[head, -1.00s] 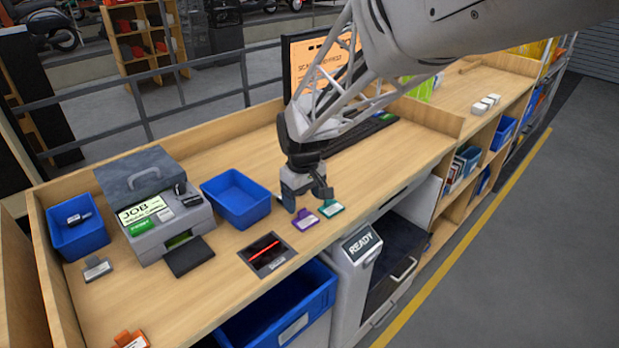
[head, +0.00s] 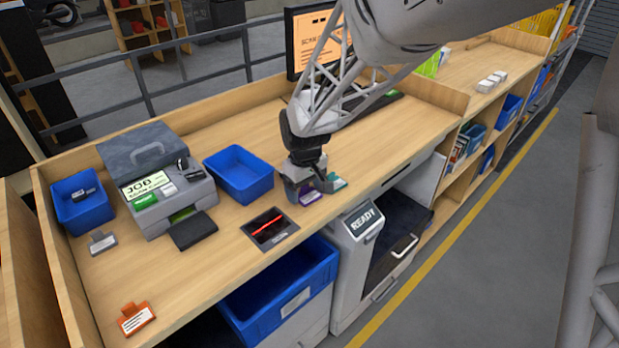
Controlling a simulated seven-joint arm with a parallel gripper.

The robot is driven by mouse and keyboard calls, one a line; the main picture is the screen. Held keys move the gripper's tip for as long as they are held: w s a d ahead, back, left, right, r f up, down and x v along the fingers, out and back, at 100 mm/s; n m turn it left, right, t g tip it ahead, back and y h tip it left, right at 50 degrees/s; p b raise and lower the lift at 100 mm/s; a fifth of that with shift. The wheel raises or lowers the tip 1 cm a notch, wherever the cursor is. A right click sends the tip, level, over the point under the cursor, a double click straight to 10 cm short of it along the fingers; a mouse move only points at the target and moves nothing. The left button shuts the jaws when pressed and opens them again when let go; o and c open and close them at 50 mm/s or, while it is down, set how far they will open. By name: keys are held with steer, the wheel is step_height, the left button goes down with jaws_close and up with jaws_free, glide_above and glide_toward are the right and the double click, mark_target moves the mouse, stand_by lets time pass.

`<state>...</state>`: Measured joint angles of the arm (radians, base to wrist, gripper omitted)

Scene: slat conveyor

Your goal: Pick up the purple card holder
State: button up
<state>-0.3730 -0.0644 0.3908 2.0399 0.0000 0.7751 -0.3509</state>
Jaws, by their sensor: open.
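The purple card holder (head: 310,197) lies on the wooden bench near its front edge, with a pale label on its face. My gripper (head: 311,193) is open and low over it, with its fingers at or around the card holder's back part. The fingers hide part of the holder, and I cannot tell whether they touch it. A teal card holder (head: 336,182) lies just to the right, close to the right finger.
A scanner plate (head: 284,238) with a red line is set in the bench to the left. A blue bin (head: 262,176) stands behind it. A grey card holder (head: 103,243) and an orange one (head: 136,318) lie further left.

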mark_target(306, 194)
steer(key=shift+c, duration=0.2)
steer(key=c, duration=0.6)
steer(key=shift+c, duration=0.2)
steer(key=shift+r, duration=0.15)
steer(key=shift+r, duration=1.35)
steer(key=shift+s+r, duration=0.2)
steer(key=shift+r, duration=0.15)
steer(key=s+d, duration=0.2)
steer(key=s, duration=0.5)
steer(key=s+d+r, duration=0.1)
steer(key=s+d, duration=0.2)
steer(key=s, duration=0.4)
steer(key=shift+s+d+r, duration=0.15)
steer(key=shift+s+d, duration=0.15)
steer(key=shift+a, duration=0.1)
